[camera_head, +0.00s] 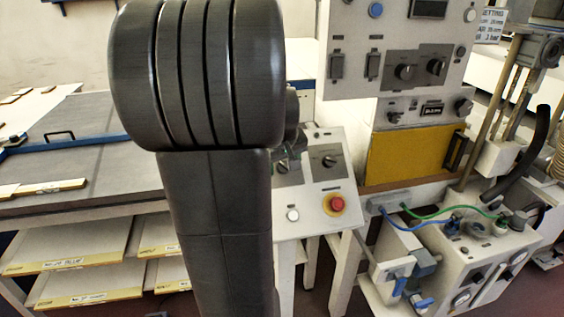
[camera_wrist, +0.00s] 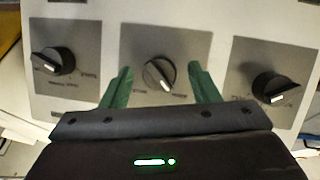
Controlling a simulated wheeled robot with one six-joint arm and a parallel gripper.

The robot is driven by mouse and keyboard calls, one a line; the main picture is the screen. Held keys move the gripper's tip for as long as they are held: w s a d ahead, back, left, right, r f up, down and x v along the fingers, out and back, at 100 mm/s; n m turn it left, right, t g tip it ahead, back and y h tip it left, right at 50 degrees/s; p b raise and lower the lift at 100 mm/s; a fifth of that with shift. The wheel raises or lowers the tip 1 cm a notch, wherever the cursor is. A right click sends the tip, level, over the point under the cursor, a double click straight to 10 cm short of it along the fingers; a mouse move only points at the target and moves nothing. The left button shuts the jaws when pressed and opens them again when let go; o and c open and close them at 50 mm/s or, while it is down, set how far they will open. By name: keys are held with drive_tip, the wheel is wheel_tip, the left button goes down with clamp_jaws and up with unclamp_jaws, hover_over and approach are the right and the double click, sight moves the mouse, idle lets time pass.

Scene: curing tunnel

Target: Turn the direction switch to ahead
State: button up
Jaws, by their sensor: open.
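In the wrist view, a grey panel carries three black rotary knobs in a row: a left knob (camera_wrist: 52,60), a middle knob (camera_wrist: 159,73) and a right knob (camera_wrist: 275,86). Their labels are too blurred to read, so I cannot tell which is the direction switch. My gripper (camera_wrist: 161,68) is open, with one green finger on each side of the middle knob. I cannot tell whether they touch it. The middle knob's pale pointer sits diagonally. In the head view, my arm hides part of the sloped console (camera_head: 318,185), and my gripper is mostly hidden.
The console has a red mushroom button (camera_head: 337,204) and a white button (camera_head: 292,215) below the knobs. A taller switch panel (camera_head: 395,70) stands behind it. A machine with hoses (camera_head: 460,255) is at right. A grey-topped table (camera_head: 75,150) is at left.

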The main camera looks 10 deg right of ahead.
drive_tip(key=shift+f, duration=0.15)
drive_tip(key=shift+c, duration=0.4)
drive_tip(key=c, duration=0.9)
